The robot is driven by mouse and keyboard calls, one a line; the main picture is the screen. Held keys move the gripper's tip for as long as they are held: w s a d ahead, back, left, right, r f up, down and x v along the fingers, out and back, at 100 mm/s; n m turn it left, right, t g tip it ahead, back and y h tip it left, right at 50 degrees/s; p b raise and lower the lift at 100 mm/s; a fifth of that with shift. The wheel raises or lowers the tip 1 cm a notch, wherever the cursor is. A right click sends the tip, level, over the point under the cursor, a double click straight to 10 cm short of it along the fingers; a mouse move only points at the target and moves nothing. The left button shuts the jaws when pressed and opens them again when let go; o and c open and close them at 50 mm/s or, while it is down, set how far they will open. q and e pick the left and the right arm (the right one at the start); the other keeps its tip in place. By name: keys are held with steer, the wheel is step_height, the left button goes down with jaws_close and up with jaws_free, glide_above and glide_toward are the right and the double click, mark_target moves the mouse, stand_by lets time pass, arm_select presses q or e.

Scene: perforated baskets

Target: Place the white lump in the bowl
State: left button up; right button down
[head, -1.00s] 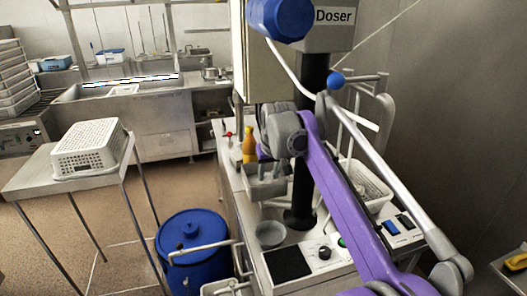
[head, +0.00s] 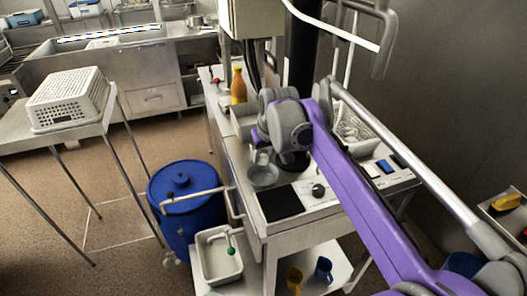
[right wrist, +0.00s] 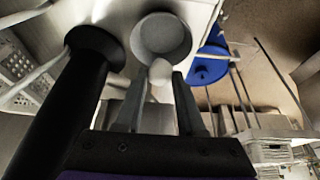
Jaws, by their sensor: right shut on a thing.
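The grey bowl (head: 263,176) sits on the metal counter, left of the black post's base. In the right wrist view the bowl (right wrist: 163,32) lies just beyond my fingertips. My right gripper (head: 261,156) is over the bowl's far side in the head view, partly hidden by its own wrist. In the right wrist view my right gripper (right wrist: 160,80) is shut on the white lump (right wrist: 160,72), which shows pale between the two fingers. The lump looks close to the bowl's rim; I cannot tell its height above it. My left gripper is not in view.
An orange bottle (head: 238,88) stands at the back of the counter. The black post (head: 300,60) rises close right of the bowl, with a white perforated basket (head: 352,130) behind. A black pad (head: 281,203) lies in front. A blue barrel (head: 187,205) stands left on the floor.

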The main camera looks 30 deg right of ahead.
mark_target(261, 177)
steer(key=shift+f+b, duration=2.25)
steer(key=shift+f, duration=0.95)
steer(key=shift+c, duration=2.2)
jaws_free()
steer(key=shift+r, duration=0.1)
step_height(261, 177, up, 7)
steer(key=p, duration=0.6)
steer(key=shift+w, duration=0.1)
